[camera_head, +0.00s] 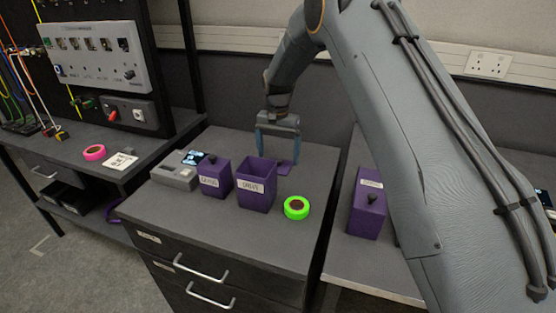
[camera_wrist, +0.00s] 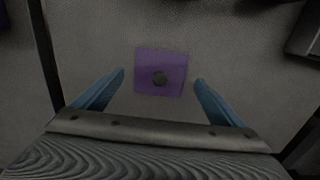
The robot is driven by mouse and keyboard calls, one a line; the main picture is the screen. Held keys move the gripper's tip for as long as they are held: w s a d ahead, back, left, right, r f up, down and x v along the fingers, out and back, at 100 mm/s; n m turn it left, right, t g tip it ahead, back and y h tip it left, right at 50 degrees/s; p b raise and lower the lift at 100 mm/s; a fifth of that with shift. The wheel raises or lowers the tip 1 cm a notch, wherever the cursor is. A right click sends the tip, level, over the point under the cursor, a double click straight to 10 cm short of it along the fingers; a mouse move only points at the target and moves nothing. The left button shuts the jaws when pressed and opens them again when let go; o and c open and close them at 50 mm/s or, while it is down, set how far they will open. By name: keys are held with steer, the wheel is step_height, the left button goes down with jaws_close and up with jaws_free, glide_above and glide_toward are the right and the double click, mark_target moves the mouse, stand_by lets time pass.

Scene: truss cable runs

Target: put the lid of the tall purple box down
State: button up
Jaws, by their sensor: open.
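The open purple box (camera_head: 257,197) stands upright on the drawer cabinet, with its label facing front and no lid on it. A flat square purple lid (camera_head: 285,168) with a dark knob appears to lie on the cabinet top, just behind and right of that box. It also shows in the wrist view (camera_wrist: 174,88), knob up. My gripper (camera_head: 279,157) is open above the lid. In the wrist view my gripper's blue fingers (camera_wrist: 160,76) stand apart on either side of the lid, with gaps showing on both sides.
A closed purple box (camera_head: 214,181) with a knob stands left of the open one, beside a grey device (camera_head: 174,177). Green tape (camera_head: 297,207) lies at the right. Another closed purple box (camera_head: 367,211) stands on the right bench. Pink tape (camera_head: 93,152) lies on the left bench.

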mark_target(278, 160)
step_height(278, 160, up, 10)
steer(key=b, duration=0.2)
stand_by(0.3)
